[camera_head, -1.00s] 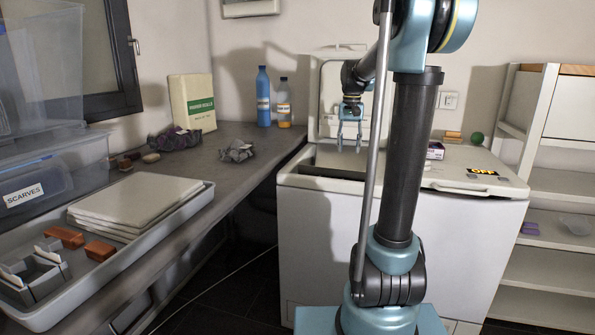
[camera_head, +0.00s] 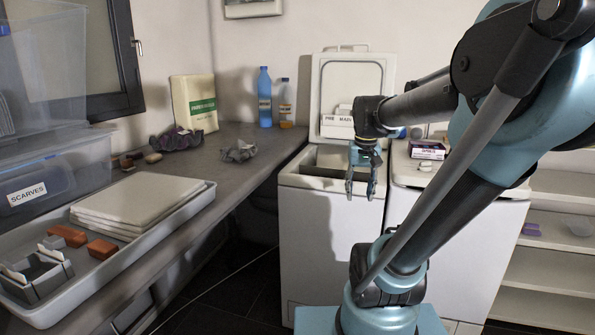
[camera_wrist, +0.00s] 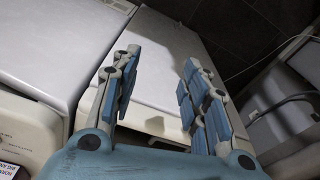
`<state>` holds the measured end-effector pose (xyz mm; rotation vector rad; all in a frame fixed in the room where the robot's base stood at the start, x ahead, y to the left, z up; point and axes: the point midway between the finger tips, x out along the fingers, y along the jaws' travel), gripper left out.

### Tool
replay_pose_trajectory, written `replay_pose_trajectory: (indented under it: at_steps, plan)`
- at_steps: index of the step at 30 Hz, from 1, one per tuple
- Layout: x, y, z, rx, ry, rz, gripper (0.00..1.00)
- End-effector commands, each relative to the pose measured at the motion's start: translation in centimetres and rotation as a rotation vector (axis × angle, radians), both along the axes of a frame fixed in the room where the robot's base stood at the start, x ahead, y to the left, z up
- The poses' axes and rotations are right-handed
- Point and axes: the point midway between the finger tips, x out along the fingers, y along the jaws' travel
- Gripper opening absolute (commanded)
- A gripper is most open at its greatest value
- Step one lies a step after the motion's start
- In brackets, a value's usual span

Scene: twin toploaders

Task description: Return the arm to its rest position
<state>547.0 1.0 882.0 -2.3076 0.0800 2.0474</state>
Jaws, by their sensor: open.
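My gripper (camera_head: 363,188) hangs at the end of my arm, pointing down in front of the left toploader (camera_head: 330,225). Its two blue-padded fingers are apart with nothing between them. In the wrist view my gripper (camera_wrist: 158,95) is also open and empty, with a white machine front behind the fingers. The left toploader's lid (camera_head: 352,88) stands raised, and its tub opening shows below it. The second toploader (camera_head: 425,215) stands to the right, partly hidden by my arm.
A grey counter (camera_head: 225,185) runs along the left with a tray (camera_head: 205,192) of white panels, a crumpled dark cloth (camera_head: 176,139), a grey cloth (camera_head: 238,152) and bottles (camera_head: 264,97). Small boxes (camera_head: 427,149) sit on the right toploader. White shelves (camera_head: 560,250) stand at the far right.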

Motion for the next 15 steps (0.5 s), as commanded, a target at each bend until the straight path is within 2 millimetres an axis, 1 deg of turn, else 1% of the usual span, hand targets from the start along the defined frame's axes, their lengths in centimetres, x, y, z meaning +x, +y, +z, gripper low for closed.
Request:
replay_pose_trajectory:
  at_steps: [1, 3, 9, 12, 15]
  plan:
    - [-1.4, 0.0, -1.0, -0.001, -0.006, 0.008, 0.41]
    - [-3.1, 0.0, -2.4, -0.003, -0.016, 0.020, 0.41]
    - [-7.5, 0.0, -6.6, -0.008, -0.044, 0.056, 0.41]
    - [-9.2, 0.0, -8.7, -0.011, -0.057, 0.071, 0.41]
    - [-10.4, 0.0, -10.3, -0.013, -0.067, 0.083, 0.41]
